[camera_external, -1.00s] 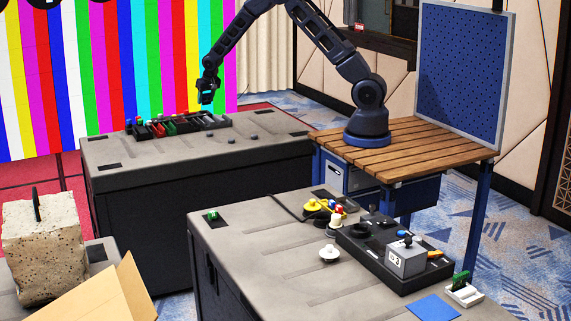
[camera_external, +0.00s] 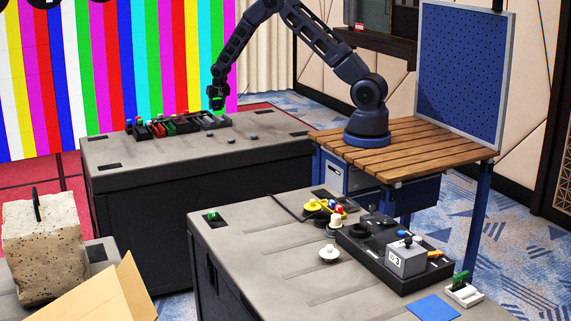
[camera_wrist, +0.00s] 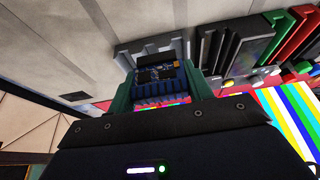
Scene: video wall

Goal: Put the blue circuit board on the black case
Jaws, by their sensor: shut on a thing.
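My gripper (camera_external: 217,103) hangs over the right end of the dark rack on the far black case (camera_external: 190,185). In the wrist view my gripper (camera_wrist: 158,75) has green fingers on both sides of the blue circuit board (camera_wrist: 160,74), which has dark chips and is held between them. In the external view the board is too small to make out. Whether the board is clear of the rack is hard to tell. The far case has a grey top, which shows bare on the left in the wrist view (camera_wrist: 70,45).
The rack (camera_external: 170,126) holds several black, red and green pieces, close beside my fingers in the wrist view (camera_wrist: 240,45). Small dark discs (camera_external: 231,140) lie to its right. A second case (camera_external: 290,255) in front carries a cluttered black tray (camera_external: 375,262). The video wall (camera_external: 110,70) stands behind.

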